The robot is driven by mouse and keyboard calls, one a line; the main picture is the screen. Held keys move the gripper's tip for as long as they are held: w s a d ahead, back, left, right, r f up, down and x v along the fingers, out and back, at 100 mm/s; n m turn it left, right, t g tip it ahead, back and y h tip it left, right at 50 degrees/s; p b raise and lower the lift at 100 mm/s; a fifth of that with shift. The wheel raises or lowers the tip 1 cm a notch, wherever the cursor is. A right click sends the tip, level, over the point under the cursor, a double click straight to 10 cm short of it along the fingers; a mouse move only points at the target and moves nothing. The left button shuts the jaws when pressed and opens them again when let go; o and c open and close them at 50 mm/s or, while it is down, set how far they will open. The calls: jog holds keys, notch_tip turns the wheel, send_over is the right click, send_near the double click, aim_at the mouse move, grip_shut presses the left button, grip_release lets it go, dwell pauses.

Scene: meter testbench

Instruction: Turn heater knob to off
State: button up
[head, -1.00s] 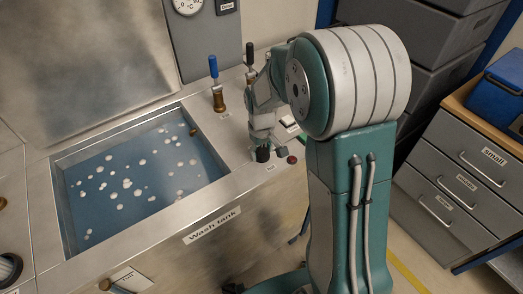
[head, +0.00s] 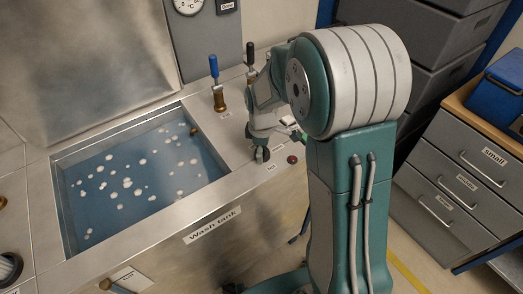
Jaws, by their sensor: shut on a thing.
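The heater knob (head: 262,155) is a small dark knob on the metal bench top, right of the wash tank's basin. My gripper (head: 261,150) comes down from above with its fingers around the knob and is shut on it. The fingers cover much of the knob, so its pointer and setting cannot be read. A small label (head: 271,168) lies on the bench just in front of the knob.
A red button (head: 292,159) sits close to the right of the knob. A blue-handled lever (head: 214,75) and a black-handled lever (head: 250,58) stand behind. The water-filled wash tank (head: 212,222) is at left; grey drawers (head: 450,185) stand at right.

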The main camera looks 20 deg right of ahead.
jog(key=shift+s+f, duration=0.1)
jog(key=shift+f, duration=0.05)
dwell(0.4)
jog(key=o, duration=1.2)
jog(key=shift+c, duration=0.2)
jog(key=shift+r, duration=0.25)
notch_tip(320, 180, up, 12)
jog(key=shift+w+f, duration=0.2)
jog(key=shift+f, duration=0.05)
